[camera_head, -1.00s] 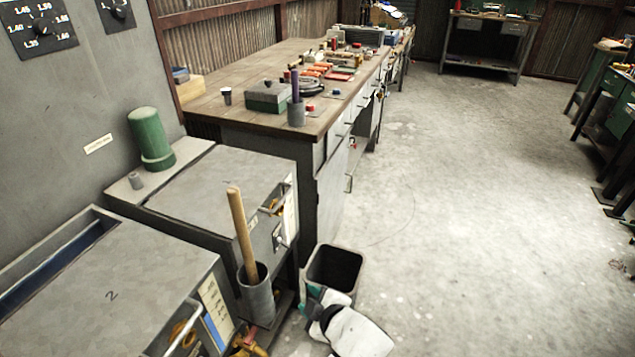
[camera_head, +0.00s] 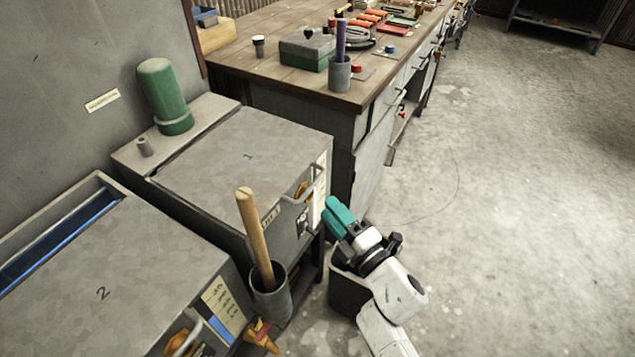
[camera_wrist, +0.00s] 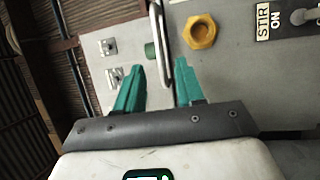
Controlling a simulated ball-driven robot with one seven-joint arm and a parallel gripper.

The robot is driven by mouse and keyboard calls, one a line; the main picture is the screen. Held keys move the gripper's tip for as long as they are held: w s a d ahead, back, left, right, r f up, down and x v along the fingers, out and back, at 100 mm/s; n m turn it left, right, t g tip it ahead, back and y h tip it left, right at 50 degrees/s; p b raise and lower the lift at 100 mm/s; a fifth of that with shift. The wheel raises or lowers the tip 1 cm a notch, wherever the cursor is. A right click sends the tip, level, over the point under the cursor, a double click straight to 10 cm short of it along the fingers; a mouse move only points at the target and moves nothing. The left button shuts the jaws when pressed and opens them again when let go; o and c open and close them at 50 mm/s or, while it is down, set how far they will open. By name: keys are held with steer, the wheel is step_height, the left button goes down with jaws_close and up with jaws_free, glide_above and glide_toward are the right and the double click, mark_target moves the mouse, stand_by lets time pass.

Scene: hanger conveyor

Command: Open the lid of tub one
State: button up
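Tub one is a grey metal box with a closed flat lid (camera_head: 225,178) marked 1, in the middle of the head view. A metal bar handle (camera_head: 317,182) sticks out at its front right. My gripper (camera_head: 336,206), with teal fingers, is just in front of that handle. In the wrist view my gripper (camera_wrist: 158,84) is open, its two fingers apart and nothing between their lower parts. The bar handle (camera_wrist: 166,45) rises ahead, between the fingertip lines; whether it touches a finger I cannot tell. A yellow hex nut (camera_wrist: 199,31) and a STIR ON label (camera_wrist: 268,22) are to its right.
Tub two's closed lid (camera_head: 120,275) is at the lower left. A grey cylinder (camera_head: 271,300) with a wooden rod (camera_head: 254,235) stands before tub one. A bin (camera_head: 346,290) is under my arm. A workbench (camera_head: 235,62) stands behind; the floor at right is clear.

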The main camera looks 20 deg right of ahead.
mark_target(311, 185)
steer(key=x, duration=0.8)
steer(key=shift+w+a, duration=0.1)
steer(key=shift+w, duration=0.05)
steer(key=shift+c, duration=0.3)
jaws_close()
